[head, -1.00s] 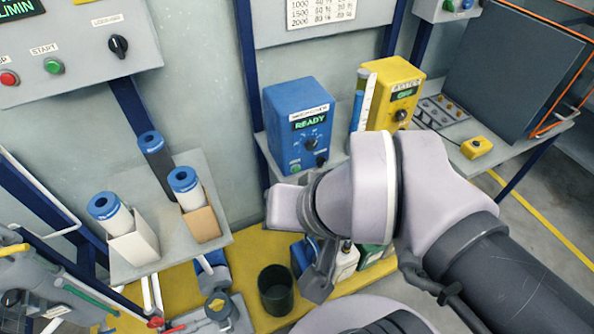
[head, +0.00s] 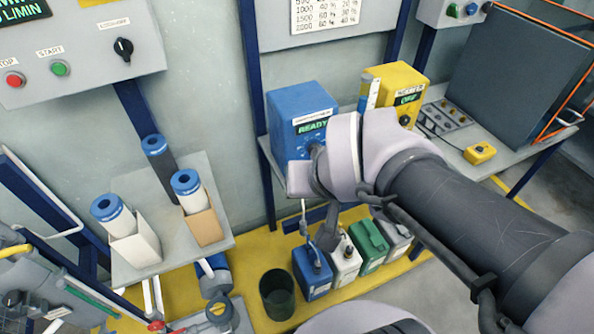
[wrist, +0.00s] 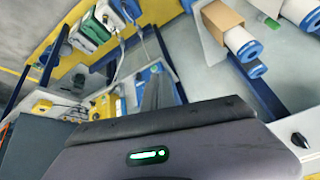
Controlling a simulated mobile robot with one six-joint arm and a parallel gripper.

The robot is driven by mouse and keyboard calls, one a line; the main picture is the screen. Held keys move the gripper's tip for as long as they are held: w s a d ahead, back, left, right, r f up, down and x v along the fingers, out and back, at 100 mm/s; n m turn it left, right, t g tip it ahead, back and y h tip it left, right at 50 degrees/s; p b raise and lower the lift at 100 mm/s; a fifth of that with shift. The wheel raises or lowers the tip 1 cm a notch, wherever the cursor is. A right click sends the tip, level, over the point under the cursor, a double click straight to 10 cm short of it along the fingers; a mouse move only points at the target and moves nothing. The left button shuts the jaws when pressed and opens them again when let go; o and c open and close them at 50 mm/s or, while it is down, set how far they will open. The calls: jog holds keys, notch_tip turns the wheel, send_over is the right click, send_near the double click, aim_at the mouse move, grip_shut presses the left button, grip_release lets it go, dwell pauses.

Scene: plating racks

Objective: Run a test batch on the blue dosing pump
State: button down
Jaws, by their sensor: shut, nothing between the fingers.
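The blue dosing pump (head: 286,104) stands on a wall shelf, and its display reads READY. My arm covers the lower right of its front, so its knob and buttons are mostly hidden. My gripper (head: 327,240) hangs below my wrist, in front of and below the pump's shelf. It is shut and empty, and no contact with the pump shows. In the wrist view, the grey fingers (wrist: 155,92) reach up past a blue shape that may be the pump.
A yellow pump (head: 395,82) reading OFF stands right of the blue one, with a clear measuring tube (head: 367,95) between them. Blue (head: 312,275), white (head: 345,262) and green (head: 369,247) canisters and a dark bucket (head: 277,297) stand below. Filter cartridges (head: 115,220) occupy the left shelf.

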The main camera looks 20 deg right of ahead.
jog(key=w+d+f+n+t+h, duration=0.15)
jog(key=w+d+f+n, duration=0.35)
jog(key=w+d+f, duration=0.75)
notch_tip(320, 180, down, 16)
jog(key=w+a+n+y, duration=0.1)
jog(key=a+n+y, duration=0.1)
jog(key=n+y, duration=0.3)
jog(key=shift+a+n+t+b, duration=0.25)
jog(key=shift+n+t+b, duration=0.2)
jog(key=shift+n, duration=0.25)
jog(key=shift+w, duration=0.2)
jog(key=w+p, duration=0.1)
jog(key=w, duration=0.7)
jog(key=shift+w+a, duration=0.15)
jog(key=shift+w, duration=0.2)
jog(key=shift+w, duration=0.1)
jog(key=shift+w+p, duration=0.3)
jog(key=shift+p, duration=0.05)
